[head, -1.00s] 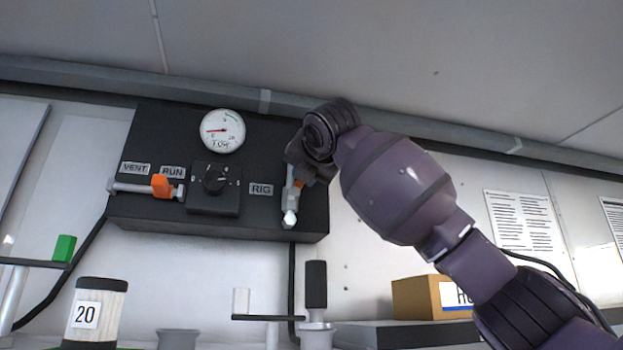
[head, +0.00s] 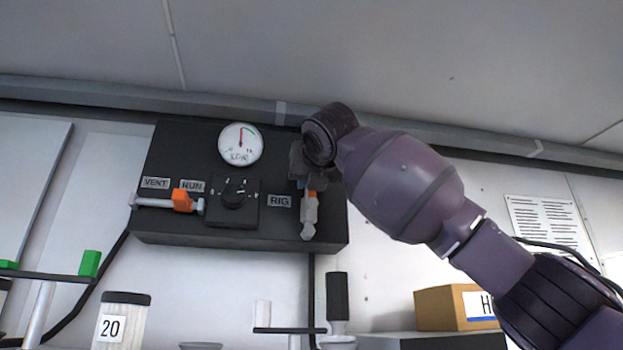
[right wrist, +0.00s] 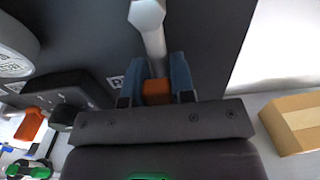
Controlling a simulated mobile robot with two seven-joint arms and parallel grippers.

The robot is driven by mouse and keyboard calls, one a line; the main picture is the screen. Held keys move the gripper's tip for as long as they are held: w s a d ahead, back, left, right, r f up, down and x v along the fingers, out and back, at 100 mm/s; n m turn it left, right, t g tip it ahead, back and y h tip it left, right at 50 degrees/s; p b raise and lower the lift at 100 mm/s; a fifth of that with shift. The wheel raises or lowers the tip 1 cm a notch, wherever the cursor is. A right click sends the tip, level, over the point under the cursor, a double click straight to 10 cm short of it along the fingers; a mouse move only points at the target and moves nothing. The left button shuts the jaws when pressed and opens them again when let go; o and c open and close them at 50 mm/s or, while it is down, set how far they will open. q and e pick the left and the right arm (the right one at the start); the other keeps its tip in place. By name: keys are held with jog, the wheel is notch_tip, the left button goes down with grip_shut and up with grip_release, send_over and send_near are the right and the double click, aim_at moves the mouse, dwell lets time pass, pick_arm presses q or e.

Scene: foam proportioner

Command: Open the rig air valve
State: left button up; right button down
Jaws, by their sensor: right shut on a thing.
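The rig air valve is on the black panel (head: 170,222), just right of the RIG label (head: 280,201). Its orange handle (head: 311,194) is above a grey pipe fitting (head: 308,219) that hangs down the panel. My right gripper (head: 310,185) reaches the valve from above right. In the right wrist view its two blue fingers (right wrist: 157,88) are shut on the orange handle (right wrist: 156,91), which lines up with the grey pipe (right wrist: 152,40). The round gauge (head: 240,144) has its red needle pointing about straight up. My left gripper is in neither view.
Left of the rig valve are a black knob (head: 234,195) and another orange-handled valve (head: 182,201) under the VENT and RUN labels. A cardboard box (head: 447,307) stands below right. A container marked 20 (head: 120,322) stands below left.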

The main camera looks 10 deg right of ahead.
jog(key=shift+f, duration=0.1)
jog(key=c, duration=1)
grip_release()
jog(key=shift+o, duration=0.2)
jog(key=s+b, duration=0.3)
jog(key=s, duration=0.7)
jog(key=shift+s+a, duration=0.35)
jog(key=shift+s, duration=0.05)
